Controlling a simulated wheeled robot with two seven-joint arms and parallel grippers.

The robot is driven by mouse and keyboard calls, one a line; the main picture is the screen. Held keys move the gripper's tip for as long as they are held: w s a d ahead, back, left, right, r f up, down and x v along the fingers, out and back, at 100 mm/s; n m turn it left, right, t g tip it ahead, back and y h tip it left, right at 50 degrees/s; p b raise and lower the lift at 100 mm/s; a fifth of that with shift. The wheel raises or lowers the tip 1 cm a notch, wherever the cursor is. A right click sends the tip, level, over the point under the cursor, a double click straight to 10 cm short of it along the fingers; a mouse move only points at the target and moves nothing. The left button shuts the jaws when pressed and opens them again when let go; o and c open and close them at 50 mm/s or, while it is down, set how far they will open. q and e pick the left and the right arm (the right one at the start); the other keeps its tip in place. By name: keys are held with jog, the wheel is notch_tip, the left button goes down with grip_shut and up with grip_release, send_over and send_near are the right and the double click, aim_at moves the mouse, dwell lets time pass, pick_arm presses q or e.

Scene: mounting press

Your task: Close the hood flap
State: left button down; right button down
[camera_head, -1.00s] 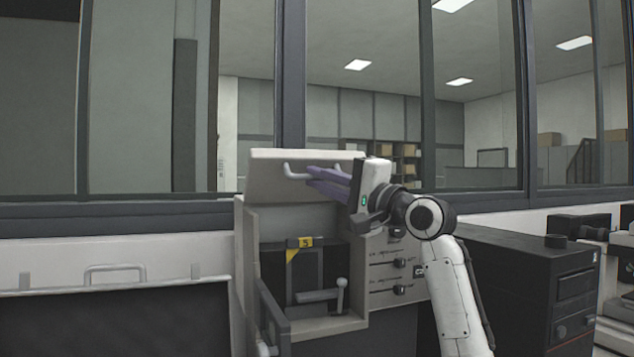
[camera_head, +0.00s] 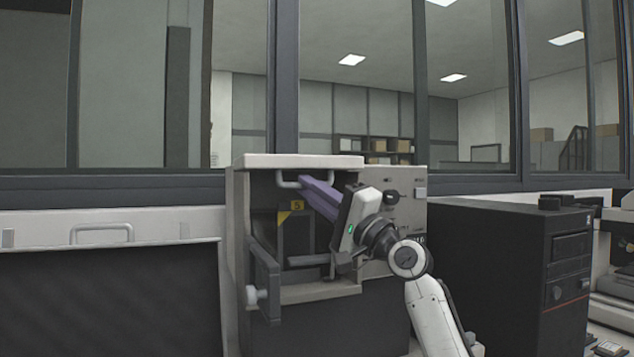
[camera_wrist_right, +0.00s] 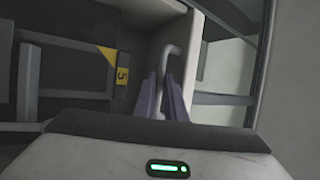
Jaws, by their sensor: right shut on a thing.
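The hood flap (camera_head: 297,161) is a pale panel at the top of the press housing, seen nearly edge-on in the head view, roughly level above the dark opening. Its bar handle (camera_head: 288,182) hangs at the front under the flap's edge. My right gripper (camera_head: 304,184) reaches in from the right, its purple fingers shut on the handle. In the right wrist view, the handle (camera_wrist_right: 169,53) runs down between the two purple fingers (camera_wrist_right: 162,100). The opening below the flap still shows the inside of the press. My left gripper is not in view.
A dark side gate with a knob (camera_head: 262,285) stands at the left of the press opening. A yellow label marked 5 (camera_head: 296,205) shows inside. A black cabinet (camera_head: 510,265) stands close on the right, and a dark panel with a pale rim (camera_head: 110,243) on the left.

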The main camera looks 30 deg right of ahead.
jog(key=shift+w+f, duration=0.35)
jog(key=shift+f, duration=0.5)
jog(key=shift+a+f, duration=0.1)
jog(key=c, duration=2.1)
grip_release()
jog(key=shift+w, duration=0.1)
jog(key=r+b+v, duration=0.1)
jog(key=b+v, duration=0.1)
jog(key=v, duration=0.8)
jog(key=shift+s+d, duration=0.2)
jog(key=shift+s, duration=0.15)
